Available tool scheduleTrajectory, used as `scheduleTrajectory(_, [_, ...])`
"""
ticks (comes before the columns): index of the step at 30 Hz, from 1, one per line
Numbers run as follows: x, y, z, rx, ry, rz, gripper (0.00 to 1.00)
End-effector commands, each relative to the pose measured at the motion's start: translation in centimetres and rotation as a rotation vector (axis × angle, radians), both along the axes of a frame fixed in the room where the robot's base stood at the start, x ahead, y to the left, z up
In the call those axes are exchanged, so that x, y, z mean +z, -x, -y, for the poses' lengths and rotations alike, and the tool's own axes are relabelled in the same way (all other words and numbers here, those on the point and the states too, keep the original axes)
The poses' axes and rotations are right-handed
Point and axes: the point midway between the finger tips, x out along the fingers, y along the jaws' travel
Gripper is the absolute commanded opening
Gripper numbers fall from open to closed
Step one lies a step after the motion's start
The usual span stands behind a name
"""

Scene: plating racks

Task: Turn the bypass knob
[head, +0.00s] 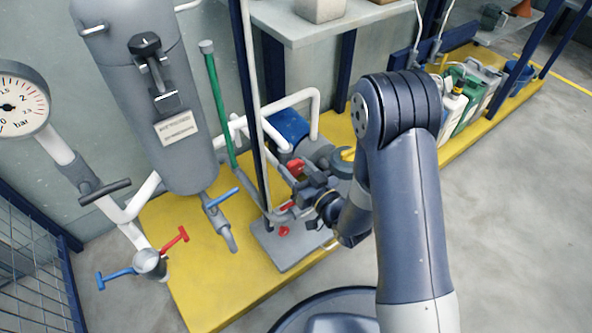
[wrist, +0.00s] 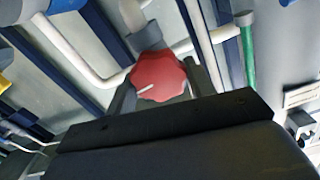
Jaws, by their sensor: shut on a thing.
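The bypass knob is a red, lobed knob (wrist: 160,72) with a white pointer line, in the middle of the wrist view. In the head view a red part of it (head: 295,167) shows beside the dark fingers. My gripper (head: 306,181) reaches in from the right, in front of the piping. In the wrist view the fingers of my gripper (wrist: 157,88) stand on either side of the knob, shut on it. The white line points down and to the left there. The knob's lower edge is partly hidden by the fingers.
A grey tank (head: 150,95) and a pressure gauge (head: 18,104) stand at the left. A blue-handled valve (head: 220,200) is near. A blue pump motor (head: 290,126) sits behind my gripper on the yellow platform (head: 200,265). Canisters (head: 468,98) stand at the right. Grey floor is open.

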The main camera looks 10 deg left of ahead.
Motion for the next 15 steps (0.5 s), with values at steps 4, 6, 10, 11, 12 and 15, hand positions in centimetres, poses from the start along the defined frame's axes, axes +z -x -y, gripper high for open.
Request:
scheduleTrajectory(4, [-0.04, -0.05, 0.01, 0.001, -0.074, -0.086, 0.28])
scheduleTrajectory(6, [-0.03, -0.05, 0.02, 0.001, -0.096, -0.113, 0.28])
scheduleTrajectory(10, [-0.03, -0.06, 0.03, 0.001, -0.114, -0.135, 0.28])
scheduleTrajectory(11, [-0.03, -0.07, 0.02, 0.001, -0.116, -0.137, 0.28])
scheduleTrajectory(12, [-0.03, -0.07, 0.02, 0.000, -0.115, -0.137, 0.28])
scheduleTrajectory(15, [-0.03, -0.07, 0.02, 0.000, -0.115, -0.136, 0.28])
